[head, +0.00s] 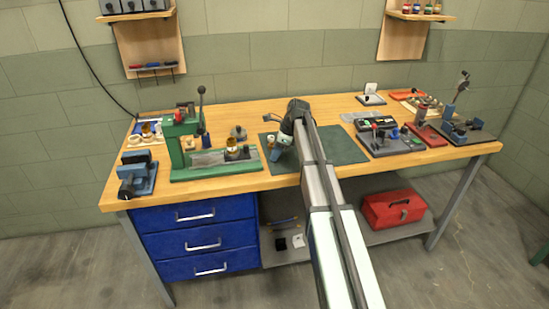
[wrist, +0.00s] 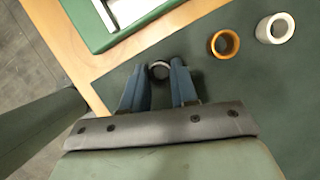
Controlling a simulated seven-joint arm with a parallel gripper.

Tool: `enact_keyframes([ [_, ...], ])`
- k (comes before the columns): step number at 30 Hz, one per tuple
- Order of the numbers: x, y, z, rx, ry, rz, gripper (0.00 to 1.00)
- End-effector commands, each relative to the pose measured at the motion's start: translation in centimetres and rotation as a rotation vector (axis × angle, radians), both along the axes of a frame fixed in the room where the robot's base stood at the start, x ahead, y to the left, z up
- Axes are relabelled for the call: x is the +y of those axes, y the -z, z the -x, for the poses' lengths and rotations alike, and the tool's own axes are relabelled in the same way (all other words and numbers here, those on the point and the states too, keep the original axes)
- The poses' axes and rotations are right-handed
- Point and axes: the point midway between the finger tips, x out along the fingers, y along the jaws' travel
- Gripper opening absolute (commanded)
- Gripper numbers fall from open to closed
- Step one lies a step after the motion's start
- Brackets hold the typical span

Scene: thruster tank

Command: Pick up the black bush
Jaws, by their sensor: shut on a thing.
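The black bush (wrist: 160,71) is a short dark ring with a paler inner rim. In the wrist view it sits between the tips of my gripper's two blue fingers (wrist: 160,80), which are shut on it. I cannot tell whether it touches the green mat (wrist: 235,85) below. A bronze-coloured bush (wrist: 225,44) and a white bush (wrist: 275,28) stand on the mat to the right, apart from the fingers. In the head view my gripper (head: 284,140) is low over the left part of the mat, and the black bush cannot be made out there.
A green press (head: 190,150) with a lever stands left of the mat, and a blue vise (head: 136,178) is at the bench's left front. A grey tray of parts (head: 385,138) lies to the right. The mat's right part is clear.

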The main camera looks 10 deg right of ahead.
Motion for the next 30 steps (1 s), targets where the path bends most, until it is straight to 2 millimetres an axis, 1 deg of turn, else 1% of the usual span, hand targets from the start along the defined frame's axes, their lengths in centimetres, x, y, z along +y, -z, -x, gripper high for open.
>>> enact_keyframes([
  [7,0.0,-0.1,0.0,0.000,0.000,0.000,0.00],
  [10,0.0,-0.6,0.0,0.000,0.000,0.000,0.00],
  [14,0.0,-2.0,-0.1,-0.001,0.000,0.000,0.00],
  [17,0.0,-3.5,-0.1,-0.002,0.000,0.000,0.00],
  [18,-0.5,-3.7,0.1,-0.001,0.001,0.000,0.00],
  [23,-3.9,-3.5,1.4,0.001,0.004,0.000,0.00],
  [30,-9.7,-3.5,3.4,0.001,0.004,0.000,0.00],
])
